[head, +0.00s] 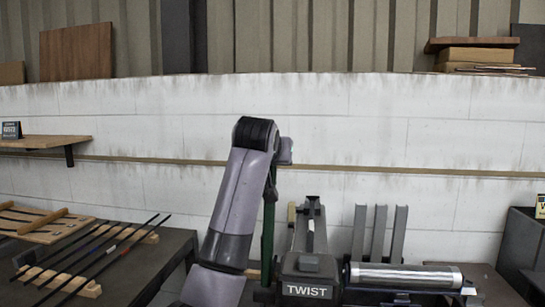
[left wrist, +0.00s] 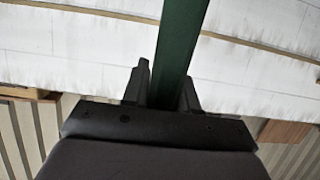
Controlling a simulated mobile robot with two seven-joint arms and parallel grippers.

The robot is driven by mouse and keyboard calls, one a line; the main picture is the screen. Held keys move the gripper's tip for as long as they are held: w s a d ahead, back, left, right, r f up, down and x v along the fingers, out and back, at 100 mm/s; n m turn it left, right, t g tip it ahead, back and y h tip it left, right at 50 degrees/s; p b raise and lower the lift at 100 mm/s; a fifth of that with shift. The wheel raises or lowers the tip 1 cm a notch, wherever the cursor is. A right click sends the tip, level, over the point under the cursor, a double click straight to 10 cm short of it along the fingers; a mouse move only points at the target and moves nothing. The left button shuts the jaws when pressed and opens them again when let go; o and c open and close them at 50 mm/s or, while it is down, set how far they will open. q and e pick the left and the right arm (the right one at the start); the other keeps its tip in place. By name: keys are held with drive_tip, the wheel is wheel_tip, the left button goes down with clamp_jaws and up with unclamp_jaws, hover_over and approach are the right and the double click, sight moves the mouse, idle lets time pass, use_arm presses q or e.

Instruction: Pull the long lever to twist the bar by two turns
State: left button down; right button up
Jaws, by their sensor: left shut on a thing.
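The long lever is a dark green bar standing nearly upright (head: 268,232) beside the twist machine in the head view. In the left wrist view the lever (left wrist: 182,45) runs up between the fingers of my left gripper (left wrist: 165,85). That gripper is shut on it. In the head view my left arm rises in front of the lever's upper part and hides much of it and the fingers. The machine's dark box (head: 306,280) carries the word TWIST. My right gripper is in neither view. I cannot tell which bar the lever turns.
A shiny metal cylinder (head: 405,276) lies right of the box. Upright grey channels (head: 379,235) stand behind it. A table (head: 160,262) with thin dark rods on wooden racks is at left. A white block wall (head: 400,125) closes the back; a wooden shelf (head: 40,142) juts out left.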

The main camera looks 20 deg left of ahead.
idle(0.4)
use_arm(q)
drive_tip(key=c, duration=1.2)
unclamp_jaws()
drive_tip(key=shift+o, duration=1.2)
drive_tip(key=shift+w+f, duration=0.1)
drive_tip(key=shift+w, duration=0.15)
drive_tip(key=shift+s, duration=0.1)
drive_tip(key=b+v, duration=0.2)
drive_tip(key=v, duration=0.3)
drive_tip(key=shift+s+d, duration=0.1)
drive_tip(key=shift+s, duration=0.2)
drive_tip(key=shift+v, duration=0.8)
drive_tip(key=shift+w, duration=0.15)
